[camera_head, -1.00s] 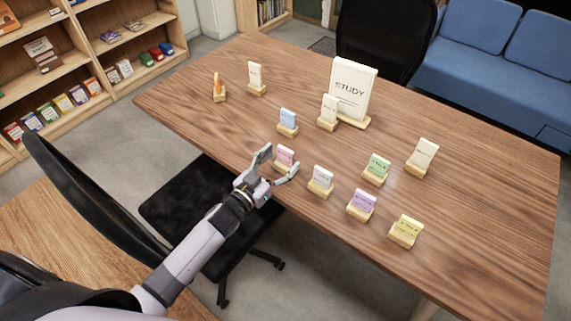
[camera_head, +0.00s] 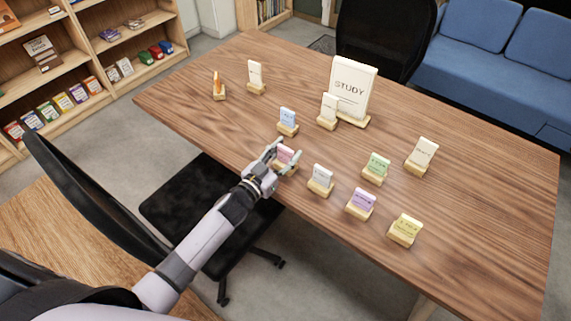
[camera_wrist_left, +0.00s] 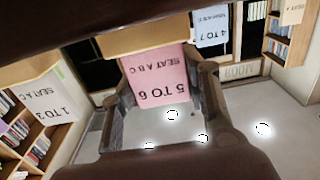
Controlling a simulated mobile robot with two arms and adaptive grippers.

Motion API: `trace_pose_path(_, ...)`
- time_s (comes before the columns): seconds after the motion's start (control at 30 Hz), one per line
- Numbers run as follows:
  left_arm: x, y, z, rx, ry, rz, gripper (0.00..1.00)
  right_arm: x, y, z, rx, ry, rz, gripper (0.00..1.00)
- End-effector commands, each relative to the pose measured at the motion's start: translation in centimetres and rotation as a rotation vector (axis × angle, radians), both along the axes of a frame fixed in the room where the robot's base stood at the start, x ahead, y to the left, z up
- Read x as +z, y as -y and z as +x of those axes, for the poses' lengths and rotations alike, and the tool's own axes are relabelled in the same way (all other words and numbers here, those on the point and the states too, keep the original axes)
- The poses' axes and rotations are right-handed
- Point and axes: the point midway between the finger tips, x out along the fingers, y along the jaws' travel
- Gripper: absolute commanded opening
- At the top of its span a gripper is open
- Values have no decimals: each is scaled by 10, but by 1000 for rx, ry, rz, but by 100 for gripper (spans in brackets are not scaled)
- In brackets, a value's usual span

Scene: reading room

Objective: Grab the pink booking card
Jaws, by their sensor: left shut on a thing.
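The pink booking card (camera_head: 285,155) stands in its small wooden holder near the table's front edge, left of the white card (camera_head: 321,174). In the left wrist view the pink card (camera_wrist_left: 157,82) shows upside down, with "5 TO 6" and "SEAT A B C" on it. My left gripper (camera_head: 282,152) is at the pink card, with its fingers on both sides and closed on it. In the left wrist view the fingers (camera_wrist_left: 160,98) flank the card's two side edges. The card's lower part and holder are partly hidden by the gripper. My right gripper is not in view.
A blue card (camera_head: 287,117) stands just behind, and purple (camera_head: 361,202), green (camera_head: 377,165) and yellow (camera_head: 405,229) cards stand to the right. A large STUDY sign (camera_head: 352,88) stands farther back. A black chair (camera_head: 190,205) is below the arm.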

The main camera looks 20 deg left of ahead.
Motion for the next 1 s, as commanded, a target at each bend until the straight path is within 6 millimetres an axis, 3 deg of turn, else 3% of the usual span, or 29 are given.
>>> trace_pose_path(0.47,0,0,0,0,0,0,1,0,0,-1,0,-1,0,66)
trace_pose_path(0.8,2,0,0,0,1,0,0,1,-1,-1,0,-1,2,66)
trace_pose_path(1.0,15,-1,2,1,1,0,0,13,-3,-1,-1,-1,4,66)
